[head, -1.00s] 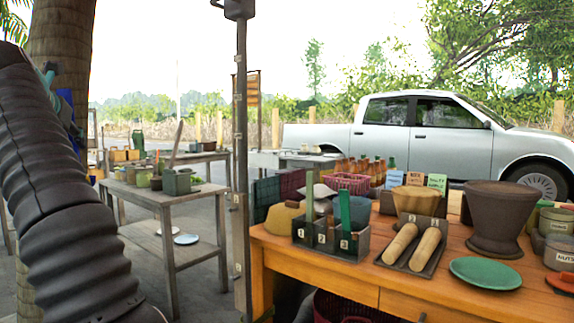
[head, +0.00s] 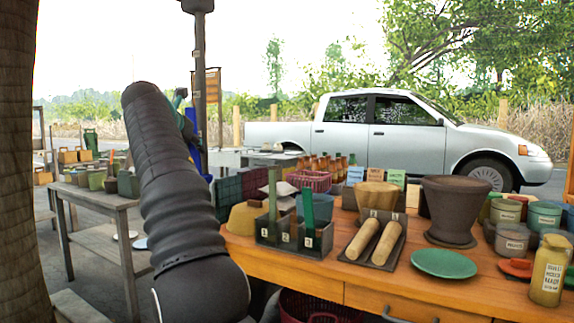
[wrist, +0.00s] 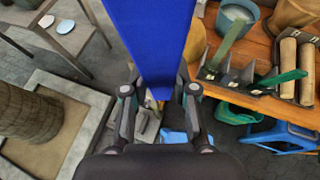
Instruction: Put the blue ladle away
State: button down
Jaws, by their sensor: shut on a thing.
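My gripper (wrist: 160,93) is shut on the blue ladle (wrist: 160,40), whose broad blue face fills the top middle of the wrist view. In the head view, the blue ladle (head: 190,138) shows in part behind my dark arm, and the gripper is mostly hidden. It is held in the air, left of a dark holder (head: 293,240) with compartments labelled 1, 2 and 3. A pale green handle (head: 272,195) stands in compartment 1 and a brighter green one (head: 308,212) in compartment 3. No handle shows in compartment 2.
The holder stands on the wooden table (head: 400,292). Two rolling pins (head: 374,242) on a tray, a green plate (head: 444,263) and a brown mortar (head: 455,210) are to its right. A metal post (head: 200,80) stands beside the arm. A grey side table (head: 95,195) is at left.

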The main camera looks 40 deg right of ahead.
jog(key=s+d+f+m+g+h, duration=0.15)
jog(key=s+d, duration=0.25)
jog(key=d, duration=0.4)
jog(key=s+d+f+m+g, duration=0.1)
jog(key=s+d+f, duration=0.15)
jog(key=d, duration=0.55)
jog(key=s+d+f+m+g+h, duration=0.1)
jog(key=s+d+f+m+g, duration=0.1)
jog(key=s+d, duration=0.4)
notch_tip(320, 180, down, 14)
jog(key=w+d+b, duration=0.1)
jog(key=b, duration=0.6)
jog(key=shift+w+d+r, duration=0.25)
jog(key=shift+w, duration=0.05)
jog(key=c, duration=0.8)
grip_release()
jog(key=shift+a, duration=0.1)
jog(key=v, duration=1.1)
jog(key=shift+s+a+r, duration=0.25)
jog(key=shift+s+r, duration=0.05)
